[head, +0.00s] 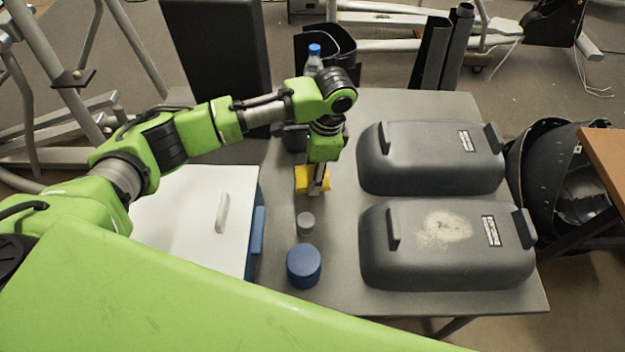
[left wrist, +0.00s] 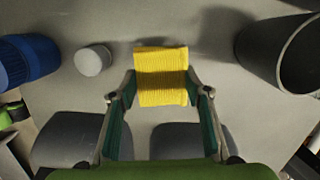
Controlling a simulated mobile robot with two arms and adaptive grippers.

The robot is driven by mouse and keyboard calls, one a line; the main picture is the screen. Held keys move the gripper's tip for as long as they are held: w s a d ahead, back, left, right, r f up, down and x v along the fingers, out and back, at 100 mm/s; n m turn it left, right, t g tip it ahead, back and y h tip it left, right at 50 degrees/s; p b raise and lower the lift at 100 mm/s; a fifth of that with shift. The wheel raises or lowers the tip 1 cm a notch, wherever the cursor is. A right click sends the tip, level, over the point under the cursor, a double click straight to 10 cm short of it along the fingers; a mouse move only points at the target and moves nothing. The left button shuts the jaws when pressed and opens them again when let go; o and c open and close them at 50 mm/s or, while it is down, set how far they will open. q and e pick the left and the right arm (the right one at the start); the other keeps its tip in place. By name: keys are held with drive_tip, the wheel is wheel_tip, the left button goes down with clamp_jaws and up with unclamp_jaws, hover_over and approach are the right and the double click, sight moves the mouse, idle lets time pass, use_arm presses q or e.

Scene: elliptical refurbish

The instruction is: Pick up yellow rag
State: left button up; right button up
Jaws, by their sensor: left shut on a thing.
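The yellow rag (head: 311,181) is on the grey table (head: 345,265), in its left half. It looks like a small folded, ribbed cloth in the left wrist view (left wrist: 162,77). My left gripper (head: 317,188) reaches down over the rag from above. In the left wrist view its two fingers (left wrist: 161,88) stand on either side of the rag, shut on it. Whether the rag touches the table is hard to tell. My right gripper is not in view.
A grey lidded cup (head: 305,223) and a blue container (head: 303,266) stand in front of the rag. Two dark grey covers (head: 430,158) (head: 445,245) fill the table's right side. A bottle (head: 313,60) stands behind my left wrist. A white-lidded box (head: 180,215) is at left.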

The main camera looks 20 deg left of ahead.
use_arm(q)
drive_tip(key=s+d+r, duration=0.6)
drive_tip(key=s+r, duration=0.3)
drive_tip(key=s, duration=0.3)
drive_tip(key=shift+p, duration=0.3)
drive_tip(key=shift+s, duration=0.1)
drive_tip(key=o, duration=0.5)
drive_tip(key=shift+c, duration=0.2)
drive_tip(key=c, duration=0.4)
